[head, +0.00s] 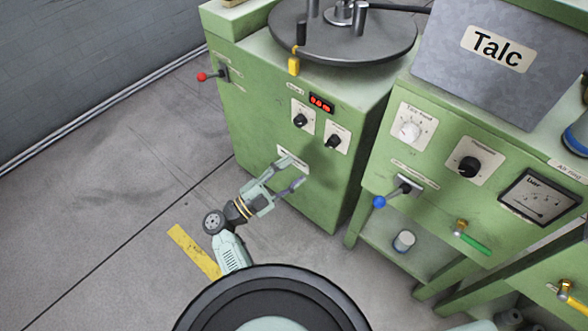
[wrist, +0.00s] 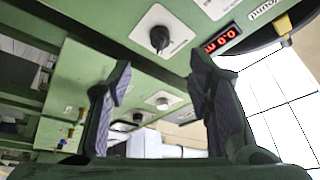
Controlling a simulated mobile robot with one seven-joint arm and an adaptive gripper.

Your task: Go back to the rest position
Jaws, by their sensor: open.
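My gripper (head: 287,174) is open and empty in the head view, in front of the lower front of the left green cabinet (head: 270,120). Its two fingers are spread apart, with nothing between them. I cannot tell the exact gap to the cabinet. In the wrist view my gripper (wrist: 160,90) shows two dark ridged fingers standing apart. Beyond them are a black knob (wrist: 159,38) and a red digital display (wrist: 222,39) on a green panel.
A red-tipped lever (head: 203,77) sticks out of the left cabinet's side. The right cabinet carries a blue-knobbed lever (head: 380,201), a green-handled valve (head: 473,241) and a grey Talc box (head: 490,75). Open grey floor (head: 100,190) lies to the left, with a yellow strip (head: 193,250).

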